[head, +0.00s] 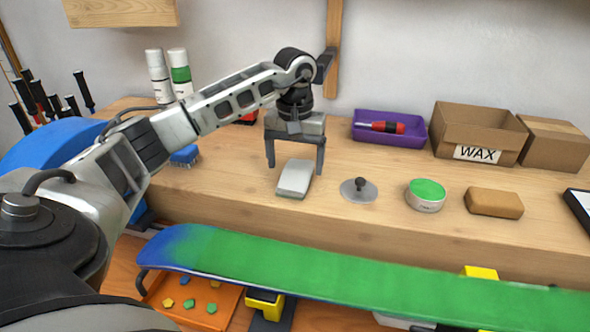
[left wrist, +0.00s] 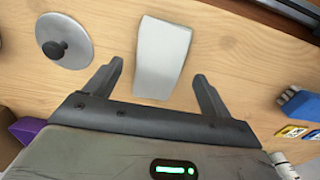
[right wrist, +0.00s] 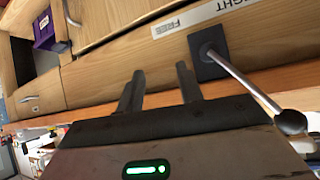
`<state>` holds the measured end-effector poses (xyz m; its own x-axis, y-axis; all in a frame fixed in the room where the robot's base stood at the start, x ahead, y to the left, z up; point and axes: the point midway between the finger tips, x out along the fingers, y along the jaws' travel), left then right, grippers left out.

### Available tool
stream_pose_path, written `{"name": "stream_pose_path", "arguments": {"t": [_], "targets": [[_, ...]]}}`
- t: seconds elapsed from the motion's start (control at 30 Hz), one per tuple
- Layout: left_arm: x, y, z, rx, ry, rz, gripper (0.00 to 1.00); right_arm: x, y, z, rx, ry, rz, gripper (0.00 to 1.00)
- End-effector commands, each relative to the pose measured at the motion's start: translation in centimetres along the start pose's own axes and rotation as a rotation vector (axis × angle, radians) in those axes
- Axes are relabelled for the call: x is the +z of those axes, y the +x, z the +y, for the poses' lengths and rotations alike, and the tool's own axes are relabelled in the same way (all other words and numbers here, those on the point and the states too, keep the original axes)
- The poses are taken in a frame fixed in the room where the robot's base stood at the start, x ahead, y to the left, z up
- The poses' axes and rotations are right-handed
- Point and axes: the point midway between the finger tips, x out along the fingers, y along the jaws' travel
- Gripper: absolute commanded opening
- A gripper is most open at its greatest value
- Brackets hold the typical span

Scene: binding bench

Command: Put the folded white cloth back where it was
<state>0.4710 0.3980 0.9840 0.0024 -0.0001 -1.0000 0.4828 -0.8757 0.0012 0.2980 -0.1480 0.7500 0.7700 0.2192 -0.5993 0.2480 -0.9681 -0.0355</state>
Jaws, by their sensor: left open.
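The folded white cloth (head: 295,178) lies flat on the wooden bench top, left of a round grey lid with a black knob (head: 359,189). My left gripper (head: 296,170) is open and points down over the cloth, with a finger on either side of it. In the left wrist view the cloth (left wrist: 162,55) shows between and beyond the fingertips (left wrist: 158,75), which do not grip it. My right gripper (right wrist: 160,72) shows only in the right wrist view; its fingers are apart with nothing between them.
Right of the lid are a green-topped tin (head: 425,195) and a brown block (head: 494,203). Behind are a purple tray (head: 388,131) and a WAX box (head: 470,133). A green snowboard (head: 330,270) spans the front. A metal lever (right wrist: 245,80) is near my right gripper.

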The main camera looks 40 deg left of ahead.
Motion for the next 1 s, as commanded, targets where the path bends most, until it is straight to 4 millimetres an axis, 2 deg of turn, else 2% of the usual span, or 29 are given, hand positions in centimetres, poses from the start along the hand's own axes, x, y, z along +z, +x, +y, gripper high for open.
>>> {"name": "stream_pose_path", "arguments": {"t": [0.2, 0.4, 0.6, 1.0], "targets": [[-0.1, -5.0, 0.1, 0.003, 0.0, 0.004, 0.83, 0.2, 0.2, 0.0, -0.002, 0.0, 0.0, 0.36], [-0.1, -8.4, 0.0, 0.002, 0.0, 0.002, 0.83, -0.2, -0.1, -0.1, -0.003, 0.001, 0.0, 0.36], [0.0, -9.3, 0.0, 0.0, 0.0, -0.001, 0.83, -0.4, -0.1, -0.1, -0.002, 0.0, 0.006, 0.36], [0.0, -9.3, 0.0, 0.0, 0.0, -0.001, 0.83, -0.4, 0.1, -0.1, -0.001, 0.0, 0.007, 0.36]]}}
